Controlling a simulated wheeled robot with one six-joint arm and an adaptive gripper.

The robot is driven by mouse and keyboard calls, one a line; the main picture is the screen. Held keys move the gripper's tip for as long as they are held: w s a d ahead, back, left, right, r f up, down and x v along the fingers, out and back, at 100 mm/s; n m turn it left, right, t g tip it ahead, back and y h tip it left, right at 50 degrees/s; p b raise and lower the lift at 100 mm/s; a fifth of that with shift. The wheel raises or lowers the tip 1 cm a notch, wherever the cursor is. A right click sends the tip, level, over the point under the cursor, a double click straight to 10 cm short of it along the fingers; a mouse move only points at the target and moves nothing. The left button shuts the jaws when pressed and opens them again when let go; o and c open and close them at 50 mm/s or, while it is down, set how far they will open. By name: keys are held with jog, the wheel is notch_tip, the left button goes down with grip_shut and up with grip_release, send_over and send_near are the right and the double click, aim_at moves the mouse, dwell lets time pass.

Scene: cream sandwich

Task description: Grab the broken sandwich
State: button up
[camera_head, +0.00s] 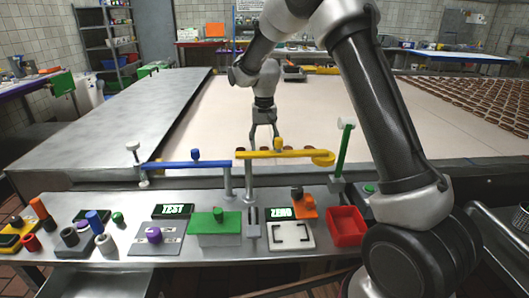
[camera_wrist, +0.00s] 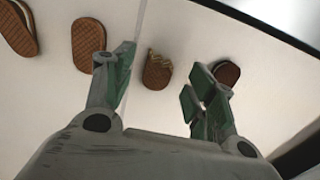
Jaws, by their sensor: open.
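The broken sandwich (camera_wrist: 157,74) is a short brown cookie with a jagged, bitten-looking top edge. It lies on the pale surface in the wrist view. It shows between the two fingers of my gripper (camera_wrist: 162,66), apart from both. My gripper is open and empty. In the head view my gripper (camera_head: 264,134) points down over the pale belt (camera_head: 215,115), behind the yellow bar. Small brown pieces show low behind that bar, but I cannot tell which one is broken.
A whole brown sandwich (camera_wrist: 88,44) lies left of my left finger, and another (camera_wrist: 17,27) lies at the far left. A brown piece (camera_wrist: 226,73) is partly hidden by my right finger. The yellow bar (camera_head: 285,154) and blue bar (camera_head: 188,165) stand before the belt.

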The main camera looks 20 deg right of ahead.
jog(key=shift+f, duration=0.85)
jog(key=c, duration=0.8)
